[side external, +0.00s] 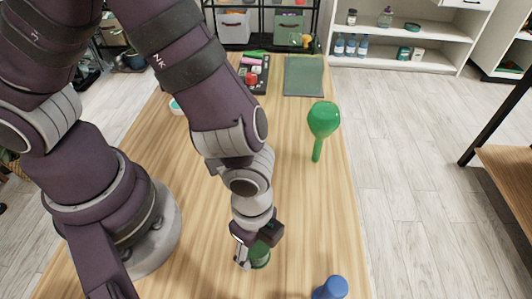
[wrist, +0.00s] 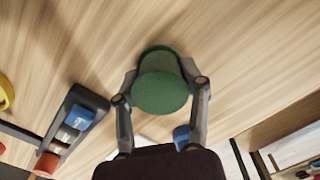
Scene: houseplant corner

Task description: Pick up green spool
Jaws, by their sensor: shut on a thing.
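The green spool (side external: 260,257) is at my gripper (side external: 250,250) near the bottom of the side external view, partly hidden by the fingers. In the wrist view the spool (wrist: 160,90) sits between the two fingers of my gripper (wrist: 160,88), with one finger against each side. The gripper is shut on it. The spool's round end faces the wrist camera, and wood-grain tabletop shows beyond it. I cannot tell whether the spool is touching the table or lifted.
A green rounded object with a handle (side external: 323,120) lies on the wooden table (side external: 315,205). A blue object (side external: 331,288) is at the front right. A dark tray with small items (side external: 255,75) and a green mat (side external: 303,76) are at the far end. The middle right is clear.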

